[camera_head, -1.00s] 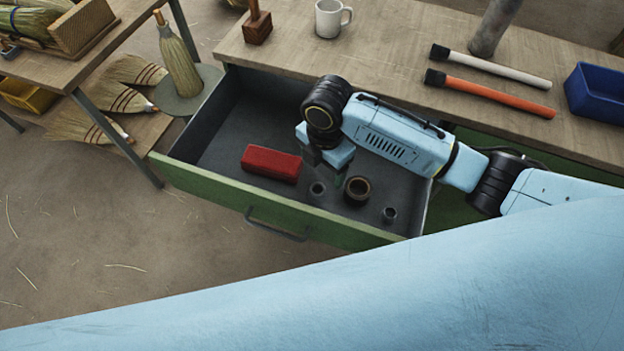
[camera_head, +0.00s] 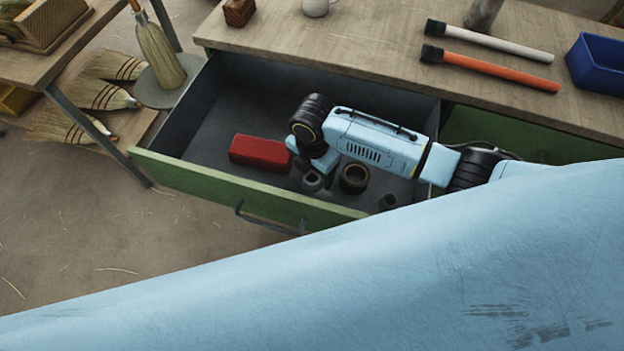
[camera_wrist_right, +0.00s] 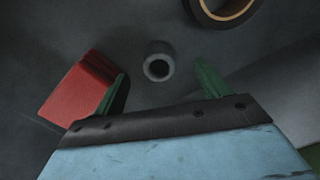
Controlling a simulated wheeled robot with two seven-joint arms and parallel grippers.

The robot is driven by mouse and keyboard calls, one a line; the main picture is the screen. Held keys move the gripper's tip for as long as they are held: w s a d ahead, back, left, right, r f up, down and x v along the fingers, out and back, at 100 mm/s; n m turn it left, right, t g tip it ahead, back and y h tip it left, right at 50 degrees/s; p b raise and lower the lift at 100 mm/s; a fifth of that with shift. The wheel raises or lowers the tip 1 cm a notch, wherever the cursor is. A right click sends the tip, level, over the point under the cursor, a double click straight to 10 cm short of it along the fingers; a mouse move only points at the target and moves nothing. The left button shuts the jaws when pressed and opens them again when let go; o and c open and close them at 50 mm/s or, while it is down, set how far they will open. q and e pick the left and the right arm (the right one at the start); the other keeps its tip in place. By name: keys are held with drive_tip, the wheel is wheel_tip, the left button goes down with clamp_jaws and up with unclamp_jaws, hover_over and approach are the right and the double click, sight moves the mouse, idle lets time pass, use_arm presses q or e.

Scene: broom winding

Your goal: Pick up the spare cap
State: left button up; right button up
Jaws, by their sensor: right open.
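Two small dark grey hollow caps lie in the open drawer in the head view, one near my right gripper (camera_head: 312,181) and one at the right front (camera_head: 388,202). I cannot tell by looks which is the spare one. The nearer cap also shows in the right wrist view (camera_wrist_right: 158,65), standing hole-up between the two green fingers and apart from both. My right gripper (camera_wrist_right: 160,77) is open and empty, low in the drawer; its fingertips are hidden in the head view. My left gripper is not in view.
A red box (camera_head: 260,152) lies left of the gripper, close to one finger. A dark ring with a tan inside (camera_head: 354,178) lies to the right. The green drawer front (camera_head: 215,190) and drawer walls surround them. A blue bin (camera_head: 598,65) stands on the bench.

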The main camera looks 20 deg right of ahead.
sight(312, 178)
wheel_tip(312, 178, down, 4)
drive_tip(key=shift+r+b, duration=0.1)
drive_tip(key=shift+b, duration=0.25)
drive_tip(key=shift+a, duration=0.1)
drive_tip(key=c, duration=1)
